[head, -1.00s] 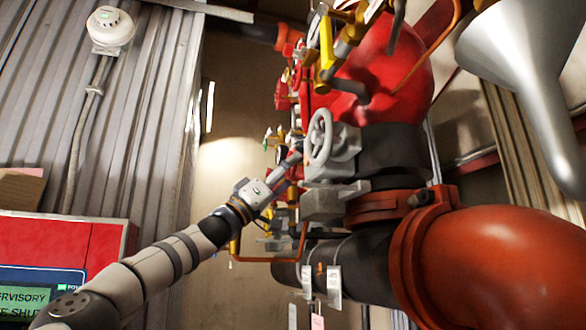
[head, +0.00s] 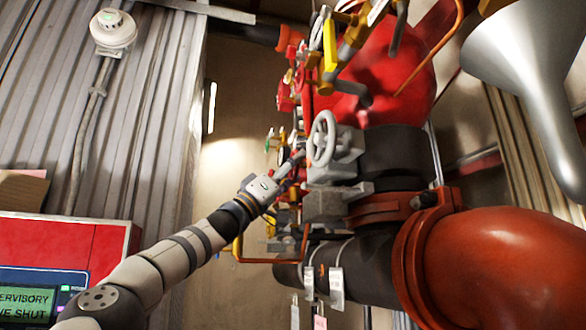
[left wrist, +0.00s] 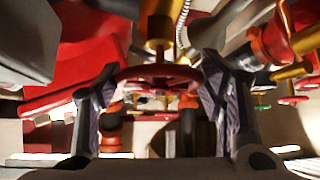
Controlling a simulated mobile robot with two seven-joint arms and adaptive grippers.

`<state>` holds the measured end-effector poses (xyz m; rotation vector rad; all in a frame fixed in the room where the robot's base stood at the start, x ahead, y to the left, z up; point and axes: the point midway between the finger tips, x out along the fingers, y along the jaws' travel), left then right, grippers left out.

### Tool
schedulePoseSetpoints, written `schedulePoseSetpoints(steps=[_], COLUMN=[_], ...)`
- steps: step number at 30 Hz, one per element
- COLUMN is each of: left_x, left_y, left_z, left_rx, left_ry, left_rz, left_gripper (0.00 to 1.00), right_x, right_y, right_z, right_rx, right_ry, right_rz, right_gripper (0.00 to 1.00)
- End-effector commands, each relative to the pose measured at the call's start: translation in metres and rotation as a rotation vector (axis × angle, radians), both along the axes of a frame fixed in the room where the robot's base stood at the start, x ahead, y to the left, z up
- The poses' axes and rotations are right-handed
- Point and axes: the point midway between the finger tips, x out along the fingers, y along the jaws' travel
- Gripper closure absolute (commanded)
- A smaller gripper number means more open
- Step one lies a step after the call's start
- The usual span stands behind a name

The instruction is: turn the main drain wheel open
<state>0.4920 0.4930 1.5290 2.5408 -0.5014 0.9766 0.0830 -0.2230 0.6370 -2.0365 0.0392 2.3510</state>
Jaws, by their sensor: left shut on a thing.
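A red handwheel (left wrist: 160,72) on a brass stem is between the two dark fingers of my left gripper (left wrist: 158,82) in the left wrist view. The fingers are shut on its rim, one at each side. I cannot read a label that names it as the main drain wheel. In the head view my left arm reaches up from the lower left, and my left gripper (head: 294,162) is among the valves just left of the larger grey handwheel (head: 322,139). The red wheel it holds is mostly hidden there. My right gripper is not in view.
A thick red-orange pipe (head: 490,260) and black pipe fill the lower right. Yellow-handled valves (head: 330,50) and a grey funnel (head: 515,60) hang above. A red panel (head: 60,245) stands at lower left, before a corrugated wall (head: 150,110).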

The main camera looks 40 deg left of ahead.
Motion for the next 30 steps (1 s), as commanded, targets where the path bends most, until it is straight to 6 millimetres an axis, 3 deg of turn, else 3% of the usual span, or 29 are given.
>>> schedulePoseSetpoints(steps=[30], left_x=[-0.0017], left_y=[-0.0036], left_z=[0.0025], left_rx=[-0.51], left_ry=[0.264], left_rz=[0.0], left_gripper=[0.65], right_x=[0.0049], right_y=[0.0], right_z=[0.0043], right_rx=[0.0], right_ry=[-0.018], right_rz=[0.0], right_gripper=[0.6])
